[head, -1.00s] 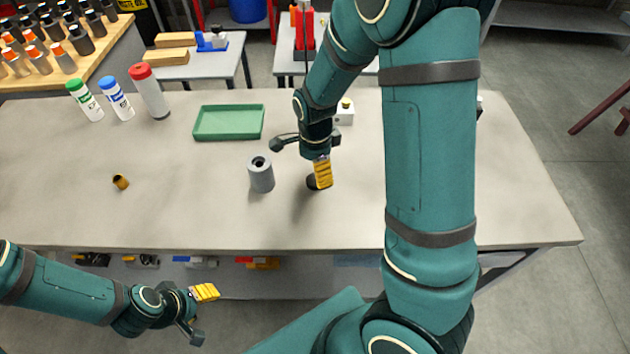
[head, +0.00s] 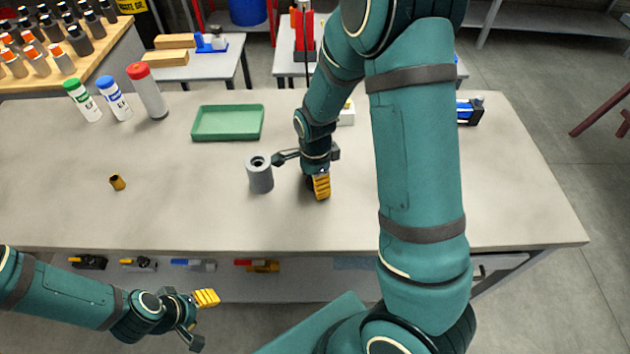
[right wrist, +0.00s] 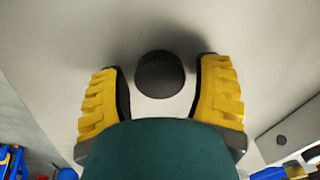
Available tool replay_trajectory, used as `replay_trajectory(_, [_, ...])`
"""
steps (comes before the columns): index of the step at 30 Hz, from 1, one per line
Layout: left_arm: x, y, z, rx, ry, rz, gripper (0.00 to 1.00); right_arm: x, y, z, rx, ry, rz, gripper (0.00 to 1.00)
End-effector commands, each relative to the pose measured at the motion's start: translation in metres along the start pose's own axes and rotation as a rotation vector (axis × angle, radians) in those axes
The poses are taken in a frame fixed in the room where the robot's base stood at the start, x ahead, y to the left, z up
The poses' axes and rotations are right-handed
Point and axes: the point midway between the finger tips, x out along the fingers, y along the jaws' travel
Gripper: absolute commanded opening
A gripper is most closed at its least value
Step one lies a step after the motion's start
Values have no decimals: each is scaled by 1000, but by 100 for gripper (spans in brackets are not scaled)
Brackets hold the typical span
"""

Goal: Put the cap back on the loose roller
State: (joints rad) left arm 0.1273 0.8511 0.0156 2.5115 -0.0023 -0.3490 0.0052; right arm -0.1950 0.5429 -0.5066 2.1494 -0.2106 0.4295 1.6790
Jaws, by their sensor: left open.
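The loose roller (head: 260,178) is a grey cylinder standing upright on the table, with a dark hole in its top. A dark round cap (right wrist: 160,75) lies on the table between the fingers of my right gripper (right wrist: 162,95). Narrow gaps show between the cap and both yellow finger pads, so this gripper is open around it. In the head view my right gripper (head: 317,187) points down just right of the roller and mostly hides the cap. My left gripper (head: 203,318) is open and empty, in front of the table's near edge.
A green tray (head: 228,137) lies behind the roller. Red-capped (head: 148,92), blue-capped (head: 114,100) and green-capped (head: 83,101) containers stand back left. A small brown ring-like part (head: 117,183) lies at left. A blue and black object (head: 468,111) sits back right. The table's front is clear.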

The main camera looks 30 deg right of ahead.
Motion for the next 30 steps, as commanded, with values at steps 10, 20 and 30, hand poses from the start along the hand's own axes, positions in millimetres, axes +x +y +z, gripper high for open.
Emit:
replay_trajectory(10, [0, 0, 0, 0, 0, 0, 52, 0, 0, 0, 0, 0, 0, 29])
replay_trajectory(20, [-10, 4, 0, -1, -3, 0, 52, -32, -1, 1, 0, -1, -4, 29])
replay_trajectory(30, [-26, 10, -7, -5, 14, -2, 52, -90, -1, 0, -1, -1, -2, 29])
